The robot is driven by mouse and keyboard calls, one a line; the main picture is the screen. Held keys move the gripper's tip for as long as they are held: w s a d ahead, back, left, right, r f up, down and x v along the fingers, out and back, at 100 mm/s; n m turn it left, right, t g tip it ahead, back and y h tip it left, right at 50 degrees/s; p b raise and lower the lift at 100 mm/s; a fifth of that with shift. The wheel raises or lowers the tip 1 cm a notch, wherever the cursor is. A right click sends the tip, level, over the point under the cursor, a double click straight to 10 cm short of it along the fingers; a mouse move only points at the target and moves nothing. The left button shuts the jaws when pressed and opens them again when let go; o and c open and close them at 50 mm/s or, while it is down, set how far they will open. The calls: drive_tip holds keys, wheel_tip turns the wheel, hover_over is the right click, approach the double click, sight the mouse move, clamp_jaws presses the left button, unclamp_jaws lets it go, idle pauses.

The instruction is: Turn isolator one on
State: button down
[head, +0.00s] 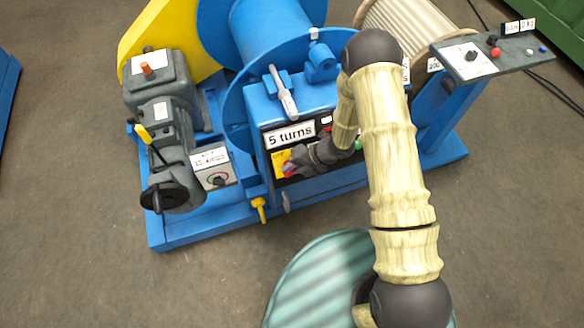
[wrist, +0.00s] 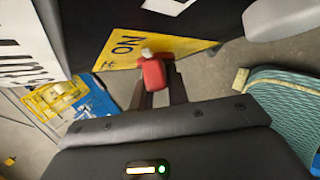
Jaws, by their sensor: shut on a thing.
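A yellow isolator plate (head: 279,157) sits on the front of the blue housing, below the "5 turns" label; "OFF" can be read on it. In the wrist view the plate (wrist: 118,52) shows the word "ON". A red handle (wrist: 152,73) with a pale tip stands on the plate. My gripper (head: 292,168) is at the plate, with its dark fingers (wrist: 160,92) shut on the red handle. The gripper hides much of the plate in the head view. I cannot read an isolator number.
A grey motor and gearbox (head: 158,85) stand left of the blue housing (head: 285,105). A handwheel (head: 172,197) and a yellow lever (head: 259,208) jut out nearby. A control panel (head: 490,60) is at the right. The floor at lower left is clear.

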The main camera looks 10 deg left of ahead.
drive_tip(key=c, duration=1.4)
unclamp_jaws()
drive_tip(key=shift+o, duration=0.2)
drive_tip(key=shift+d, duration=0.1)
drive_tip(key=v, duration=1.7)
drive_tip(key=shift+r, duration=0.15)
